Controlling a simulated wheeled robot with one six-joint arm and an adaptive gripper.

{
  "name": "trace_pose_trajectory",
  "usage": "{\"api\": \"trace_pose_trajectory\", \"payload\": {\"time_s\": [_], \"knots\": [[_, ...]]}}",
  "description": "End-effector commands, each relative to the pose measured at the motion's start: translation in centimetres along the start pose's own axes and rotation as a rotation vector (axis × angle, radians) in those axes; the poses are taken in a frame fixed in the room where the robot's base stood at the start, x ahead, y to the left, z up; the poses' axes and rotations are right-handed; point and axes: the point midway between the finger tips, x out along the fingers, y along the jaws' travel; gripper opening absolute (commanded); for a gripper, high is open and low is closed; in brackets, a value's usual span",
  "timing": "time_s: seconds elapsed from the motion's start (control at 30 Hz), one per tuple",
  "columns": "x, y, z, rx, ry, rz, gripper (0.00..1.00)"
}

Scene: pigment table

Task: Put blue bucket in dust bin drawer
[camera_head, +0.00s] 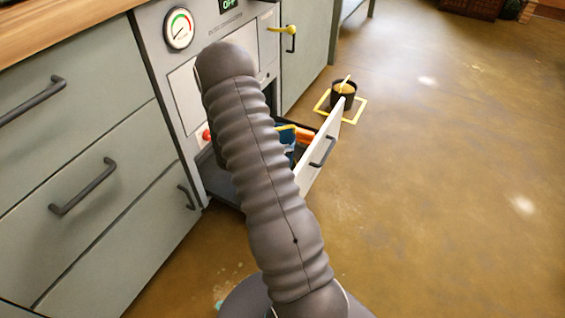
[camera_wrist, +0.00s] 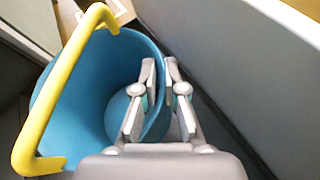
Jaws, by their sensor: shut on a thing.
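The blue bucket (camera_wrist: 92,85) with its yellow handle (camera_wrist: 60,85) fills the left of the wrist view. My gripper (camera_wrist: 160,90) is shut on the bucket's rim, one finger inside and one outside. In the head view a piece of the blue bucket (camera_head: 285,134) shows beside my arm, within the outline of the open dust bin drawer (camera_head: 322,150). The drawer is pulled out of the grey cabinet, its white front with a dark handle facing right. My arm hides most of the bucket and drawer. I cannot tell whether the bucket touches the drawer floor.
An orange thing (camera_head: 304,134) shows by the drawer's far side. A black pot (camera_head: 343,95) stands on the floor in a yellow square (camera_head: 354,113) beyond the drawer. A gauge (camera_head: 179,27) and a yellow lever (camera_head: 283,30) are on the cabinet. The floor at right is clear.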

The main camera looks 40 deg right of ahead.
Motion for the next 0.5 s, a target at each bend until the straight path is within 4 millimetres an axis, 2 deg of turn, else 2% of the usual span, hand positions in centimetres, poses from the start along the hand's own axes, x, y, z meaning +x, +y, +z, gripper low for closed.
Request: {"api": "trace_pose_trajectory", "payload": {"time_s": [0.27,0.5], "knots": [[0.8,-0.2,-2.0,0.000,-0.001,0.002,0.00],[1.8,-0.6,-4.6,-0.001,-0.001,0.003,0.00]]}}
